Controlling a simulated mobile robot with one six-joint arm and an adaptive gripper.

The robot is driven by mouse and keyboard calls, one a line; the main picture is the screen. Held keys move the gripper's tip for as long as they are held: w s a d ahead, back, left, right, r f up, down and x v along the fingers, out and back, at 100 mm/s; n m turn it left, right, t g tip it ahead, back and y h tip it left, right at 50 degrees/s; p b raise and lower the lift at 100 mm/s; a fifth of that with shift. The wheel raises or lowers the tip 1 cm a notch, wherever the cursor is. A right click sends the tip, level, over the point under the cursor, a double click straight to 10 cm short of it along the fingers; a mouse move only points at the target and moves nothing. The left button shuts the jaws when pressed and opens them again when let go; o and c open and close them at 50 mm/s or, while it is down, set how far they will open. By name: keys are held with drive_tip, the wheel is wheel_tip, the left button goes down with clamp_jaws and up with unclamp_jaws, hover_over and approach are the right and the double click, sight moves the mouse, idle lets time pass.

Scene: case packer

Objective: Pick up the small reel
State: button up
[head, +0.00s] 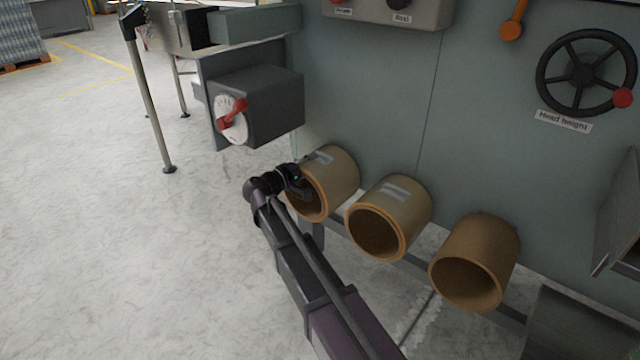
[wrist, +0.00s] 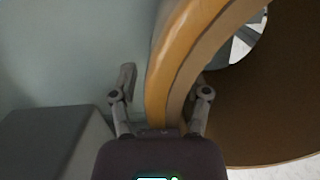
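Three brown cylinders with open, hollow ends stand in a row along the machine's base in the head view: a left one (head: 338,174), a middle one (head: 408,204) and a right one (head: 491,242). I cannot tell which, if any, is the small reel; no other reel shows. My gripper (head: 300,182) is at the near rim of the left cylinder. In the wrist view, the two fingers of my gripper (wrist: 165,88) are spread on either side of its orange-brown rim (wrist: 178,60), with a gap at the left finger. Contact at the right finger is unclear.
A dark box with a red-handled dial (head: 232,120) sticks out just above and left of the left cylinder. The grey-green machine panel (head: 380,100) rises behind the row. A black handwheel (head: 583,74) is at upper right. Open floor (head: 110,240) lies to the left.

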clamp_jaws()
drive_tip(key=shift+s+r, duration=0.1)
drive_tip(key=shift+r, duration=0.05)
drive_tip(key=shift+s+a+r+p, duration=0.25)
drive_tip(key=shift+r+p, duration=0.35)
drive_tip(key=shift+p, duration=0.15)
wheel_tip(320, 180, up, 6)
drive_tip(key=p, duration=0.5)
drive_tip(key=shift+w+f+p, duration=0.1)
drive_tip(key=shift+f+p, duration=0.05)
drive_tip(key=shift+p, duration=0.2)
drive_tip(key=s+d+v, duration=0.2)
drive_tip(key=v, duration=1.7)
drive_tip(key=shift+r, duration=0.35)
idle(0.3)
